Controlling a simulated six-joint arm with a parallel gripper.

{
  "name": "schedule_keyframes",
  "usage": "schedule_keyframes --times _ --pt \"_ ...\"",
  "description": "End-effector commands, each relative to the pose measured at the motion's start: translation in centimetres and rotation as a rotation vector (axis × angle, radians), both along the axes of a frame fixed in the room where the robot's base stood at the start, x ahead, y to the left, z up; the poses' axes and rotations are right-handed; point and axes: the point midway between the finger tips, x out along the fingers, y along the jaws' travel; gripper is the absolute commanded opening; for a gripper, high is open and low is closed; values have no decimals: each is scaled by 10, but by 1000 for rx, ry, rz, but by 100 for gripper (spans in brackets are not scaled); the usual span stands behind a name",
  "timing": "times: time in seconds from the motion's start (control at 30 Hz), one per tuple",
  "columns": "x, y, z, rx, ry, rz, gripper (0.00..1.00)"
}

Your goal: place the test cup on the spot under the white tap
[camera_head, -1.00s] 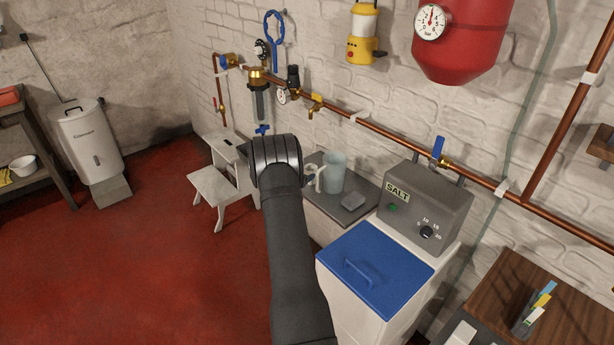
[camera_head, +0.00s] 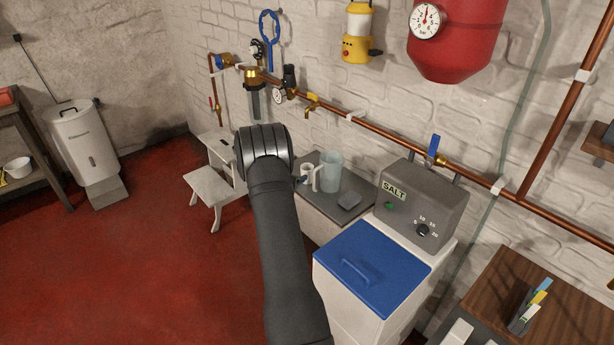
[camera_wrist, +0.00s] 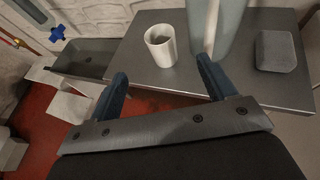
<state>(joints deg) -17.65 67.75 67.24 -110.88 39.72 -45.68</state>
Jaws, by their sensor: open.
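The test cup appears to be a small white, open-topped cup (camera_wrist: 161,48). In the wrist view it stands upright on a grey counter (camera_wrist: 130,57), to the left of a translucent jug (camera_wrist: 228,30). My gripper (camera_wrist: 162,72) is open and empty. Its two blue fingers are spread apart and point toward the cup, which lies just beyond the gap between them.
A grey block (camera_head: 349,199) lies right of the jug. A salt unit with a blue lid (camera_head: 372,268) stands further right. A copper pipe with a brass tap (camera_head: 311,102) runs along the wall above. A white step stool (camera_head: 213,187) stands left on the red floor.

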Motion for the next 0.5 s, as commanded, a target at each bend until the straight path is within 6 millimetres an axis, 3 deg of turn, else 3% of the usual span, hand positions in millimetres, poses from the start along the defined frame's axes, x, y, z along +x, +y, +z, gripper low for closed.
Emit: schedule_keyframes --times 0.23,0.5 --pt "40 -17 -19 1 -1 -2 76" --pt "58 -24 -26 0 0 1 76"
